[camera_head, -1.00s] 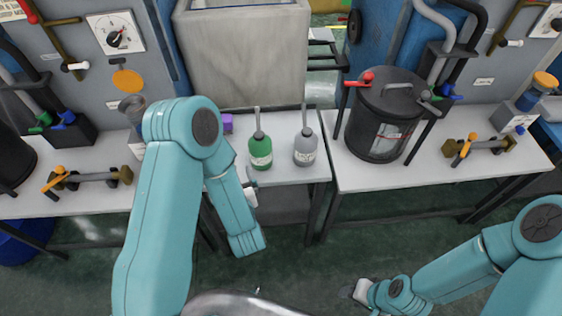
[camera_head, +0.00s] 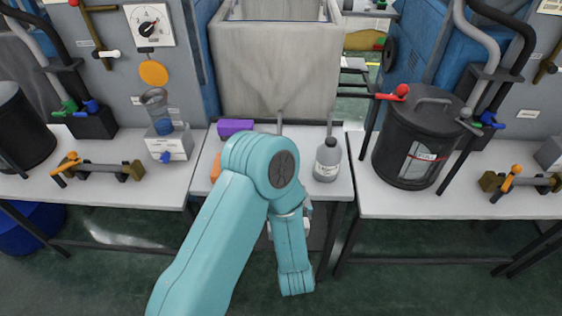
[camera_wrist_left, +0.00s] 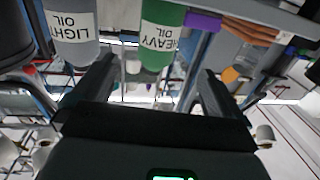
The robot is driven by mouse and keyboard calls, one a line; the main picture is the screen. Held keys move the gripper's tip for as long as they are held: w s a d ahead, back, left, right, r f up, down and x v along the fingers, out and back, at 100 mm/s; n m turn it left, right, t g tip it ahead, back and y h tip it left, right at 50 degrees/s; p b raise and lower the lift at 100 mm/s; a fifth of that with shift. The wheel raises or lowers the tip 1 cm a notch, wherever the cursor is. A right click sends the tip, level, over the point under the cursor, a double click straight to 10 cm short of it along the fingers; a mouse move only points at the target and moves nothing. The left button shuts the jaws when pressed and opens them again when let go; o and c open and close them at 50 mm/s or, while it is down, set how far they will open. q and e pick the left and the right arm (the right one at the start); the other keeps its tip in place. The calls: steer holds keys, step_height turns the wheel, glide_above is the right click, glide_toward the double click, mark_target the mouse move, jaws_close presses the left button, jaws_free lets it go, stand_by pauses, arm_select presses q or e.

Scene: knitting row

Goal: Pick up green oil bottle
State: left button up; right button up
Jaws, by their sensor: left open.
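The green oil bottle (camera_wrist_left: 162,38), labelled "HEAVY OIL", shows in the left wrist view, ahead of and between the fingers of my left gripper (camera_wrist_left: 157,75). The gripper is open and empty, apart from the bottle. In the head view my left arm hides the bottle's body, and only its thin spout (camera_head: 279,122) shows above the elbow. The gripper is mostly hidden there behind my arm, at the front of the middle table. My right gripper is in neither view now.
A grey "LIGHT OIL" bottle (camera_head: 327,160) stands close to the right of the green one; it also shows in the wrist view (camera_wrist_left: 70,35). A purple block (camera_head: 235,128) lies behind left. A black canister (camera_head: 415,140) stands on the right table.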

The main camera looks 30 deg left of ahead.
arm_select(q)
steer(key=p+x, duration=0.1)
steer(key=x, duration=1.3)
steer(key=shift+d, duration=0.15)
steer(key=shift+r, duration=0.1)
steer(key=c, duration=1.2)
